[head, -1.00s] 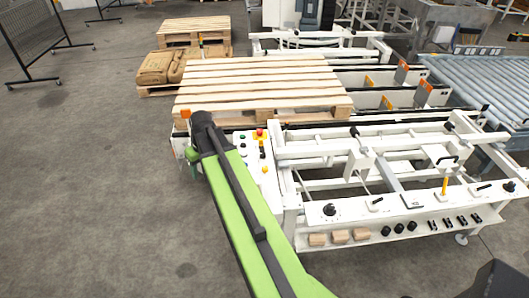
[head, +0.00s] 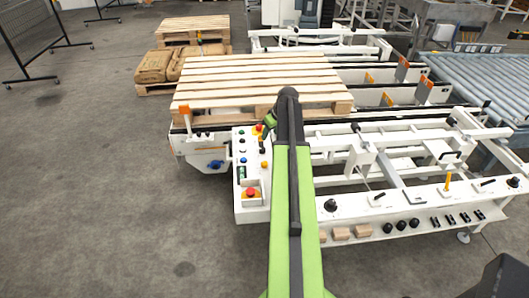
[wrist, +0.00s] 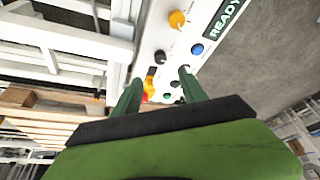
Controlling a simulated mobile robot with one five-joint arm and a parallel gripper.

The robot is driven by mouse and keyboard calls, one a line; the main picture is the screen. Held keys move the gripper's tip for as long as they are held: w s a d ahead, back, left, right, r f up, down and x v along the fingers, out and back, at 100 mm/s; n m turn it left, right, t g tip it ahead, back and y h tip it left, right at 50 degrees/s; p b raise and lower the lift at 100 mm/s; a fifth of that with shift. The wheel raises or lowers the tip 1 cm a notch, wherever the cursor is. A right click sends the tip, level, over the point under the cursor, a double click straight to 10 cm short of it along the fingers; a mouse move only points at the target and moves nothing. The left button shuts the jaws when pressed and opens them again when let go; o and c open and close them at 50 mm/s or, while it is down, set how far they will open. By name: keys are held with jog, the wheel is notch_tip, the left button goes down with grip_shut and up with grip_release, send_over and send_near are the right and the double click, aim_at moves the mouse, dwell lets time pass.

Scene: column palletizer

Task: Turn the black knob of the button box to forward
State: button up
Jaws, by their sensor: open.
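The white button box (head: 252,214) stands in front of the wooden pallet. Its black knob (head: 262,147) is between a red and yellow button and an orange knob, close to the left of my arm. In the wrist view the black knob (wrist: 160,57) lies just beyond the fingertips, within the gap between them and not touched as far as I can tell. Its pointing direction is too small to read. My gripper (wrist: 160,76) is open and empty over the panel. In the head view my gripper (head: 269,122) is partly hidden by the arm.
An orange knob (wrist: 177,18), a blue button (wrist: 197,49) and a red and yellow button (wrist: 149,82) sit near the black knob. A red stop button (head: 251,193) is at the box's near end. The pallet (head: 255,80) is behind. Open floor lies left.

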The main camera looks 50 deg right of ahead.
aim_at(263, 148)
jog(key=b+x, duration=1.1)
jog(key=x, duration=0.2)
jog(key=shift+f, duration=0.25)
jog(key=shift+r, duration=0.15)
